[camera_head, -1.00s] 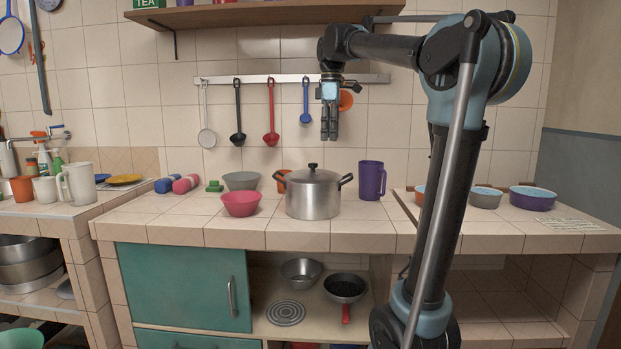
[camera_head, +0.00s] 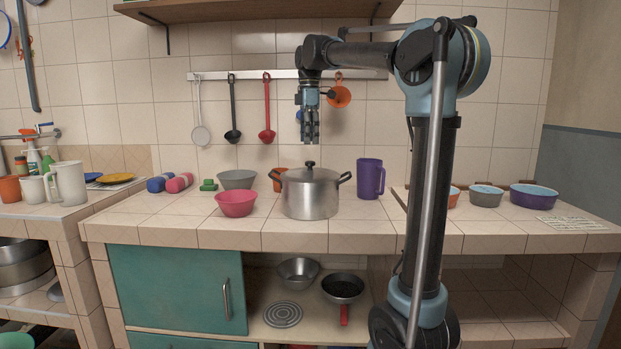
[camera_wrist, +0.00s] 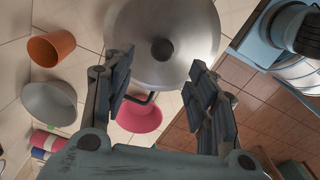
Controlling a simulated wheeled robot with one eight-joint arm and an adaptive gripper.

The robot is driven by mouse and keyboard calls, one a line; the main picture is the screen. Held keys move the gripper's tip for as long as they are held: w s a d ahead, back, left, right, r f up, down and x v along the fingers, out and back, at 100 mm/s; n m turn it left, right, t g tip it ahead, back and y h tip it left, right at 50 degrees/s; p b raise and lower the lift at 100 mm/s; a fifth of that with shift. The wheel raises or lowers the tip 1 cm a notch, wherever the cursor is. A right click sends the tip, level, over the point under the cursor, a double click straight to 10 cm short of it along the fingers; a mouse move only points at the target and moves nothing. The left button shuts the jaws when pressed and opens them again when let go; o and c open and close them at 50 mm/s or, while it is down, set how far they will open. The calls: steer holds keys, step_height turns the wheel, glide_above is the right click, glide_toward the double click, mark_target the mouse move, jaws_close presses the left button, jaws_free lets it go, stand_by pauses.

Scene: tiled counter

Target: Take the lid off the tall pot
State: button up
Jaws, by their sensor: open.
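The tall steel pot (camera_head: 309,199) stands on the tiled counter with two dark side handles. Its metal lid (camera_head: 326,174) is on it, with a black knob (camera_head: 310,164) in the middle. My gripper (camera_head: 310,141) points down above the pot, a short gap over the knob, and holds nothing. In the wrist view, my gripper (camera_wrist: 160,92) has its two fingers spread apart. The lid (camera_wrist: 190,30) fills the top middle there, and its knob (camera_wrist: 162,49) lies between and beyond the fingertips.
A pink bowl (camera_head: 236,204) and grey bowl (camera_head: 237,179) stand left of the pot. An orange cup (camera_head: 278,184) is behind it and a purple mug (camera_head: 370,178) to its right. Utensils hang from a wall rail (camera_head: 215,75). Counter is clear in front.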

mark_target(309, 162)
steer(key=shift+s+f, duration=0.1)
steer(key=shift+f, duration=4.6)
steer(key=shift+c, duration=0.4)
steer(key=c, duration=1.1)
